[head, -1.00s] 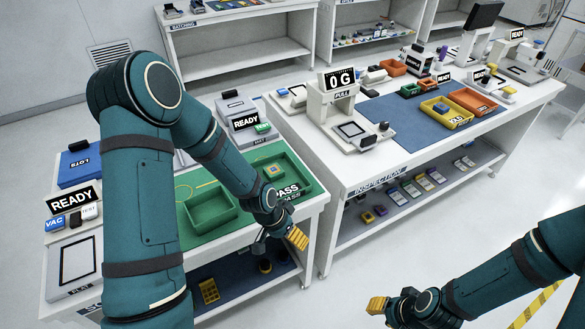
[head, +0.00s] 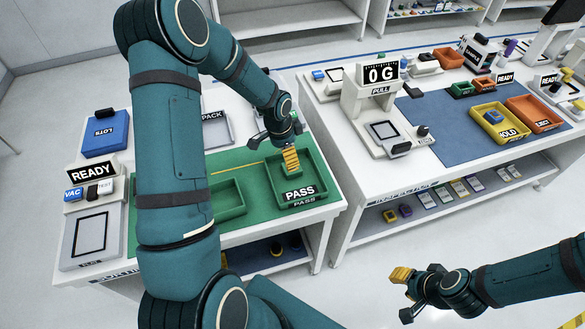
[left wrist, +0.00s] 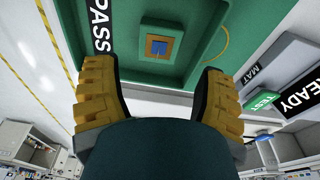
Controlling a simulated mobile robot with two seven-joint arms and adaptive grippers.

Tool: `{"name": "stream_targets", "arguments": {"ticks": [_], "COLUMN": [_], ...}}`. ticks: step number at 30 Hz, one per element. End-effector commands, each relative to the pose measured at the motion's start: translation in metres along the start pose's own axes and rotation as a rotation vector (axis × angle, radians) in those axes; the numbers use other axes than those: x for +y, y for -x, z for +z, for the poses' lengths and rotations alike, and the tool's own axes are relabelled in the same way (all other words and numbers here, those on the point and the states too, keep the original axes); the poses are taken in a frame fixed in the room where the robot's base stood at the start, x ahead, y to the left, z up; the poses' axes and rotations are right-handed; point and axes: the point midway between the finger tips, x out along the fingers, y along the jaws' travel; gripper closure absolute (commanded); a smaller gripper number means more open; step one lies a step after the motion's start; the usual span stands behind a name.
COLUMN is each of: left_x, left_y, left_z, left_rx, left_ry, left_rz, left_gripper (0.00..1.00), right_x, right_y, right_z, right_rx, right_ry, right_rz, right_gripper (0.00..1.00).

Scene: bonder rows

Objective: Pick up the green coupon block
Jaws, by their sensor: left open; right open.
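The green coupon block (left wrist: 158,44), with an orange and blue square in its top, lies in the green PASS tray (left wrist: 200,30) in the left wrist view. It sits ahead of and between the fingers of my left gripper (left wrist: 153,72), which is open and empty. In the head view my left gripper (head: 274,151) hangs over the PASS tray (head: 322,186) and largely hides the block. I cannot tell the exact gap to the block. My right gripper (head: 404,293) is open and empty, over the floor in front of the tables.
An empty green tray (head: 231,198) is left of the PASS tray on the green mat. The inspection table (head: 345,150) stands to the right with a pull tester (head: 372,100), a yellow tray (head: 510,133) and an orange tray (head: 545,122). Open floor lies in front.

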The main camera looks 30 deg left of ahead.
Motion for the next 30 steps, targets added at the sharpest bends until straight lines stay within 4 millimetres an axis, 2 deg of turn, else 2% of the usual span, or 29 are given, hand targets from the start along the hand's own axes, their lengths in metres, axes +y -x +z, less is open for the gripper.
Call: {"name": "stream_targets", "arguments": {"ticks": [3,11,19,22,29,30], "left_x": [0.000,0.001,0.002,0.002,0.001,0.001], "left_y": [-0.018,-0.035,-0.072,-0.079,-0.079,-0.079], "left_z": [0.000,-0.001,-0.003,-0.003,-0.003,-0.003], "left_rx": [-0.002,0.000,0.000,0.000,0.000,0.000], "left_ry": [-0.001,0.000,0.000,0.001,0.001,0.001], "left_rz": [0.001,0.001,0.000,0.000,-0.001,-0.001], "left_gripper": [0.29,0.29,0.29,0.29,0.29,0.36], "right_x": [0.000,0.000,0.000,0.000,0.000,0.000], "right_y": [-0.001,-0.001,0.000,0.000,0.000,0.000], "right_z": [0.000,0.000,0.000,0.000,0.000,0.000], "right_rx": [0.001,0.001,0.001,0.001,0.000,0.000], "right_ry": [0.000,0.000,0.000,0.000,0.000,0.000], "right_rz": [0.000,0.000,0.000,0.000,0.000,0.000], "right_gripper": [0.66,0.66,0.66,0.66,0.66,0.66]}}
